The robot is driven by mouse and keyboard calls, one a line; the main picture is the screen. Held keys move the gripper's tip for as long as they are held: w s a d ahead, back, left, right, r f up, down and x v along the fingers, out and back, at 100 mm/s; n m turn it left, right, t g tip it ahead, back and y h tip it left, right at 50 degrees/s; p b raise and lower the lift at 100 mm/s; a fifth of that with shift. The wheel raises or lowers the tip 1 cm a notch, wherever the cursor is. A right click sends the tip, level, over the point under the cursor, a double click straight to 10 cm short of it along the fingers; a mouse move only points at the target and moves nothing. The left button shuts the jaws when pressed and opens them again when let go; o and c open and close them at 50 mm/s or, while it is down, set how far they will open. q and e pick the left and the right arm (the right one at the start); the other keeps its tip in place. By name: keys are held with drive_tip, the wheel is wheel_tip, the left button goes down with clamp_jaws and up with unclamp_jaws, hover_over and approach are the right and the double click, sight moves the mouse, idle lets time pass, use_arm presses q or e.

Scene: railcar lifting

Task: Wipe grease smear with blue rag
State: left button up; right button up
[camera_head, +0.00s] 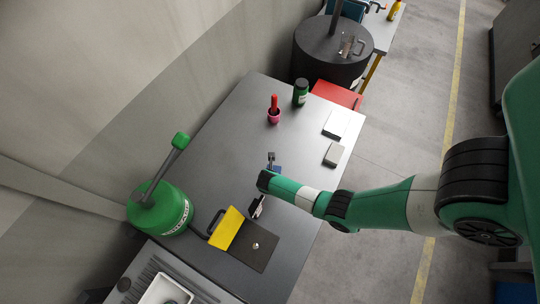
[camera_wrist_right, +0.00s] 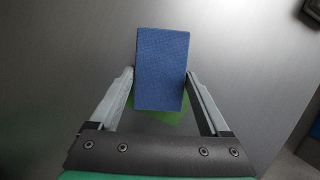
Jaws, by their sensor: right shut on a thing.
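The blue rag (camera_wrist_right: 160,68) is a flat-sided blue block between the two grey fingers of my right gripper (camera_wrist_right: 160,80) in the right wrist view. The gripper is shut on it. A strip of green (camera_wrist_right: 158,115) shows below the rag; I cannot tell what it is. In the head view a small bit of the blue rag (camera_head: 276,169) shows just beyond my green wrist, over the middle of the grey table (camera_head: 205,150). I see no grease smear in either view; the wrist and rag may hide part of the tabletop. My left gripper is out of view.
A green canister (camera_head: 160,208) with a handle stands at the table's left. A yellow-and-dark panel (camera_head: 227,228) lies near the front. A red-handled tool in a pink cup (camera_head: 273,114), a dark green bottle (camera_head: 300,93) and two pale blocks (camera_head: 335,124) stand farther back.

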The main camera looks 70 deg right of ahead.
drive_tip(key=shift+s+a+p, duration=0.2)
drive_tip(key=shift+s+p, duration=0.2)
drive_tip(key=shift+s, duration=0.55)
drive_tip(key=shift+s+f, duration=0.15)
drive_tip(key=shift+s, duration=0.05)
drive_tip(key=shift+w+a+p, duration=0.1)
drive_tip(key=shift+w+a, duration=0.05)
drive_tip(key=shift+a, duration=0.8)
drive_tip(key=shift+w+a+p, duration=0.1)
drive_tip(key=shift+w+a, duration=0.1)
drive_tip(key=shift+a, duration=0.7)
drive_tip(key=shift+w+a+p, duration=0.1)
drive_tip(key=shift+w+a, duration=0.05)
drive_tip(key=shift+a, duration=0.8)
drive_tip(key=shift+w+a+r, duration=0.1)
drive_tip(key=shift+r, duration=0.15)
drive_tip(key=shift+r, duration=0.1)
